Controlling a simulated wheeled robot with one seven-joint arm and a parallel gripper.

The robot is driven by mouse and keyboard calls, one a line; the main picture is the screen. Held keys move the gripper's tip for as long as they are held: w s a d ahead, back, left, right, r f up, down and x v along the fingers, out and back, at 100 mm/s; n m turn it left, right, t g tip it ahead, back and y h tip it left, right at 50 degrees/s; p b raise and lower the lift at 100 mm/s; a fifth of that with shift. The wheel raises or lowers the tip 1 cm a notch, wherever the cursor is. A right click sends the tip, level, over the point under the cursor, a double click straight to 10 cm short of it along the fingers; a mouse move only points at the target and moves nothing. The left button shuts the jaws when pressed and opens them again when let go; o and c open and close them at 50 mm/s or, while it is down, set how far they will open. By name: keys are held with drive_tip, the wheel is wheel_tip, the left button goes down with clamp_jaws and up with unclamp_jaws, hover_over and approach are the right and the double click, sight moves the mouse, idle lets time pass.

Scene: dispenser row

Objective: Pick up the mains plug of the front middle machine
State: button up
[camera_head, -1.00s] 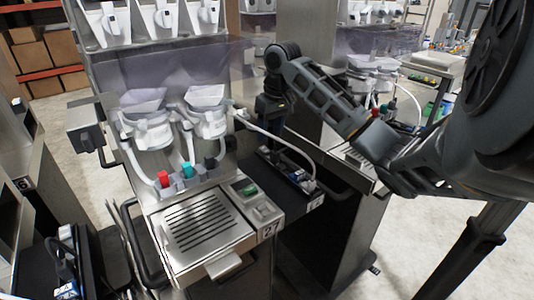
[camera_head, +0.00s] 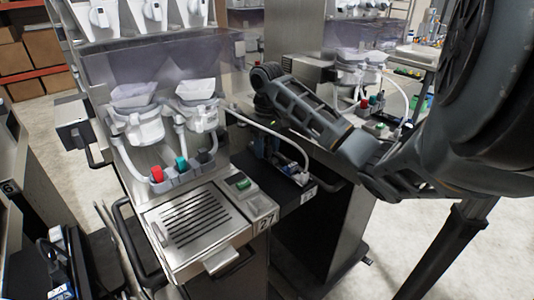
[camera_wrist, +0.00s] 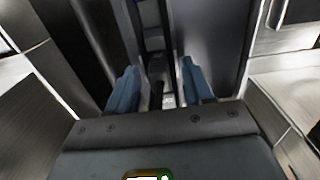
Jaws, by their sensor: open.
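The front middle machine (camera_head: 200,225), numbered 27, is a steel dispenser with white funnels and a slotted drip tray. On its right is a dark shelf (camera_head: 292,193). A white cord arches down to a small dark and pale item (camera_head: 297,175) on this shelf, which looks like the mains plug, though its shape is unclear. My gripper (camera_head: 265,150) reaches down close behind and left of it, partly hidden by my arm. In the wrist view my gripper (camera_wrist: 158,68) has two blue fingers apart, with a dark, blurred strip between them. I cannot make out the plug there.
A second machine (camera_head: 360,75) stands behind on the right, its dark cabinet (camera_head: 335,230) close to the shelf. Another machine's dark shelf (camera_head: 75,270) is at the lower left. Open floor (camera_head: 400,240) shows at the right.

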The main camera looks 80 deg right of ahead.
clamp_jaws()
idle(0.4)
wheel_tip(320, 180, up, 28)
drive_tip(key=p, duration=0.2)
idle(0.5)
drive_tip(key=shift+r+p, duration=0.6)
drive_tip(key=shift+r, duration=0.5)
idle(1.0)
drive_tip(key=shift+r, duration=1.45)
